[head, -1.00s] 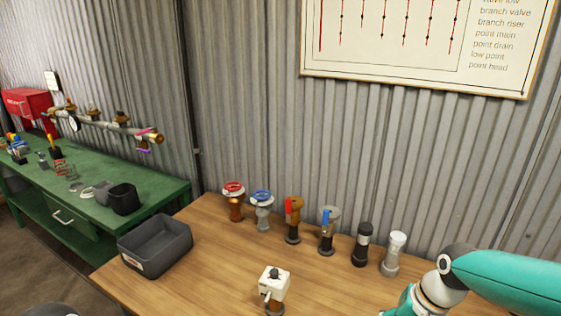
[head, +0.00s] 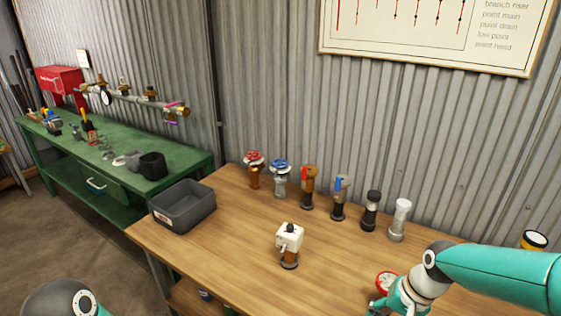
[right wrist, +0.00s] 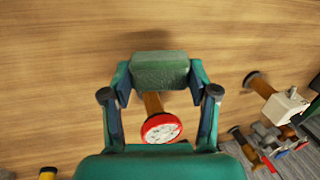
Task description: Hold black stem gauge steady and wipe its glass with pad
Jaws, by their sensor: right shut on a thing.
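My right gripper (right wrist: 160,72) is shut on a dark green block-shaped pad (right wrist: 160,64) in the right wrist view. Beyond the pad, a gauge with a red rim and white dial (right wrist: 161,127) stands on the wooden table; its stem looks brown with a dark end, partly hidden by the pad. The dial appears between my finger links, and I cannot tell whether anything touches it. In the head view the red-rimmed gauge (head: 386,281) is beside my right forearm, partly covered by it. No clearly black-stemmed gauge shows. My left gripper is out of view.
Several valves and fittings, including a red-wheeled valve (head: 254,168), line the table's back. A white-bodied fitting (head: 289,239) stands mid-table, a grey bin (head: 184,206) at left. A yellow and black object (head: 534,240) is at right. The front middle table is clear.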

